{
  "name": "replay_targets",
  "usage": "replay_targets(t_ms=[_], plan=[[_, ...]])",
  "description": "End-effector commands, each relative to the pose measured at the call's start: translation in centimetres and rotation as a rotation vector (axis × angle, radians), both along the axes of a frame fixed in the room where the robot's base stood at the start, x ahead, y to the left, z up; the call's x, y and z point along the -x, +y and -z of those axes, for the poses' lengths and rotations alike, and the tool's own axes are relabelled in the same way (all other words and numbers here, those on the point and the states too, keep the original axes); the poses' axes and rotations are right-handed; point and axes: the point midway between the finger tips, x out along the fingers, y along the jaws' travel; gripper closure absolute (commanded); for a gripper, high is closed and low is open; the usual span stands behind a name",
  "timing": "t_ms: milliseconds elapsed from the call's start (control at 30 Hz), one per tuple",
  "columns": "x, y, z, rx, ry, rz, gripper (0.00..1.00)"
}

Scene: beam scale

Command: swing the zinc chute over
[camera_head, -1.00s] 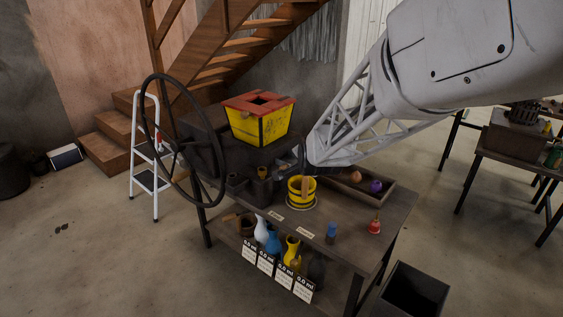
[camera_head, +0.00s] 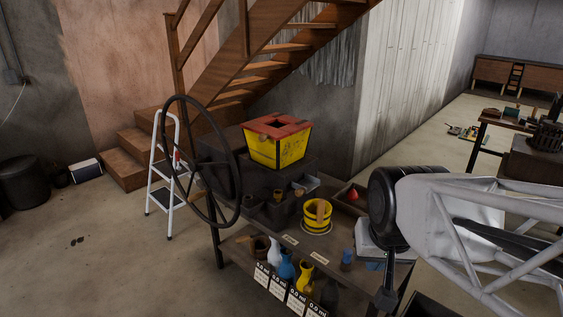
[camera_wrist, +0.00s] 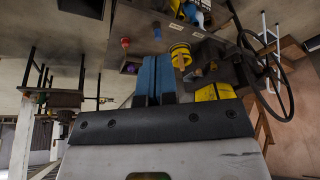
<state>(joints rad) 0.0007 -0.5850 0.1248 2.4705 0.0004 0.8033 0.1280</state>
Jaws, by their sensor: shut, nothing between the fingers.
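A small pale grey metal piece (camera_head: 307,184), which looks like the zinc chute, sits at the front of the dark block under the yellow hopper (camera_head: 277,149) with the red rim. A yellow bucket (camera_head: 317,226) with dark bands stands on the bench just below it, with a wooden piece in it. My gripper (camera_head: 374,266) is at the bench's right end, well to the right of the chute and apart from it. In the wrist view its blue fingers (camera_wrist: 156,64) are shut together and empty. The hopper (camera_wrist: 213,92) and bucket (camera_wrist: 180,54) show there too, upside down; I cannot make out the chute there.
A large black wheel (camera_head: 201,160) stands at the bench's left. Dark pots (camera_head: 276,210) sit left of the bucket. A wooden tray (camera_head: 340,201) and a blue bottle (camera_head: 346,260) lie between bucket and gripper. Coloured vases (camera_head: 286,268) stand on the lower shelf.

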Motion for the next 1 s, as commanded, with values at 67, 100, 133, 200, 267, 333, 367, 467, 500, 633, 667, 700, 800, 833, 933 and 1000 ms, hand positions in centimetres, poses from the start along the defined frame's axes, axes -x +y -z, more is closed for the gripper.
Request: replay_targets(t_ms=[67,100,133,200,267,333,367,467,500,633,667,700,800,833,933,1000], plan=[[1.3,-0.1,0.0,0.01,0.021,-0.023,1.0],[1.9,-0.1,0.0,0.015,0.032,-0.035,1.0],[2.4,-0.2,0.0,0.019,0.04,-0.043,1.0],[3.3,-0.2,0.1,0.026,0.056,-0.06,1.0],[4.0,-0.3,0.1,0.031,0.069,-0.075,1.0],[4.8,-0.3,0.1,0.036,0.084,-0.089,1.0],[5.1,-0.4,0.1,0.038,0.089,-0.096,1.0],[5.0,-0.4,0.0,0.041,0.1,-0.1,1.0],[4.7,-0.4,-0.2,0.04,0.1,-0.095,1.0],[3.7,-0.4,-0.6,0.04,0.1,-0.082,1.0],[3.4,-0.3,-0.7,0.04,0.102,-0.078,1.0],[3.0,-0.3,-0.9,0.04,0.102,-0.073,1.0],[1.9,-0.3,-1.3,0.04,0.103,-0.059,1.0],[1.6,-0.3,-1.5,0.04,0.103,-0.055,1.0],[0.2,-0.3,-2.0,0.039,0.106,-0.038,1.0],[-0.9,-0.2,-2.4,0.038,0.106,-0.024,1.0]])
